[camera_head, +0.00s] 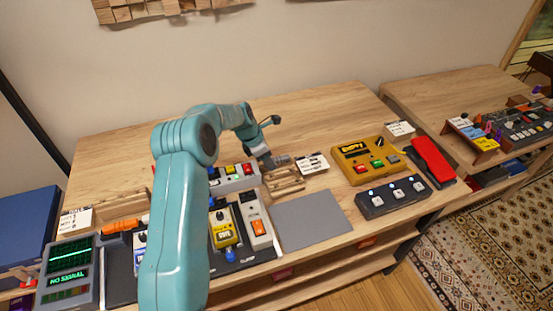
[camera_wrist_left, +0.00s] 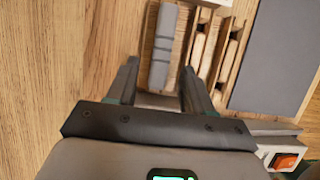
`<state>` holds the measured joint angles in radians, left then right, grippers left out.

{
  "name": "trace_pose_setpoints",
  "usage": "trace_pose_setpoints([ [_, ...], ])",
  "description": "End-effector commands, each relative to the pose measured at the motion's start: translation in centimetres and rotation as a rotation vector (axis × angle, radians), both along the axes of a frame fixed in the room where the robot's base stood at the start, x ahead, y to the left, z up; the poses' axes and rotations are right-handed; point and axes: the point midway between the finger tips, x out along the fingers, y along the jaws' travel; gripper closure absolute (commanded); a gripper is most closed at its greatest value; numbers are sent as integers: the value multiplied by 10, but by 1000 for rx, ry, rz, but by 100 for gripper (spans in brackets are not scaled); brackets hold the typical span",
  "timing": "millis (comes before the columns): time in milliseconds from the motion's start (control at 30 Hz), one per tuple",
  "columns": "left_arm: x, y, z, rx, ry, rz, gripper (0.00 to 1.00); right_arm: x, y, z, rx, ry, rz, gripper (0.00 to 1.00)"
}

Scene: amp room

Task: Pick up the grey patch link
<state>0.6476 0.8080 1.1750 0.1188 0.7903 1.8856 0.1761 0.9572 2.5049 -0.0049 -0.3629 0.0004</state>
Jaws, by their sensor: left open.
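The grey patch link (camera_wrist_left: 163,47) is a narrow grey bar with darker bands, lying on the wood in the left wrist view. In the head view it shows as a small grey piece (camera_head: 281,160) on the bench, partly behind my gripper. My left gripper (camera_head: 267,161) is open above the bench. In the left wrist view its two fingers (camera_wrist_left: 159,72) stand apart, with the link's near end showing between them, nearer the right finger. I cannot tell whether it touches. My right gripper is not in view.
A slotted wooden rack (camera_wrist_left: 203,58) stands just right of the link, with a grey mat (camera_head: 309,219) beyond it. A white label card (camera_head: 313,164), a yellow box (camera_head: 365,159) and pedals (camera_head: 224,229) are around. Bare wood lies left of the link.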

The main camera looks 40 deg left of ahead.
Motion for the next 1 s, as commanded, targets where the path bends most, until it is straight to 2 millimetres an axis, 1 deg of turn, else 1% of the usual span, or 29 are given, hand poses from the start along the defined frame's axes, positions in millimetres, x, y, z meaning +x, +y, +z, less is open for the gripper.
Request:
trace_pose_setpoints([
  [233, 1, 0, -2, 1, 0, 0, 49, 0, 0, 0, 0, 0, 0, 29],
  [267, 1, 0, -2, 1, 0, 0, 59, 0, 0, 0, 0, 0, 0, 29],
  [300, 1, 0, -2, 1, 0, 0, 72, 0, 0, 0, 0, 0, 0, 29],
  [400, 1, 0, -2, 0, 0, 0, 100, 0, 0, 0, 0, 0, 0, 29],
  [767, 1, 0, 0, 0, -1, 0, 100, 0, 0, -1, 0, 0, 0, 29],
  [867, 1, 0, 7, 1, -2, 1, 100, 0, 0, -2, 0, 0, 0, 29],
  [933, 1, 0, 16, 2, -3, 0, 100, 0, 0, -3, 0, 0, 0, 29],
  [1000, 1, 0, 29, 4, -4, 0, 100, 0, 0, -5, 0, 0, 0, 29],
])
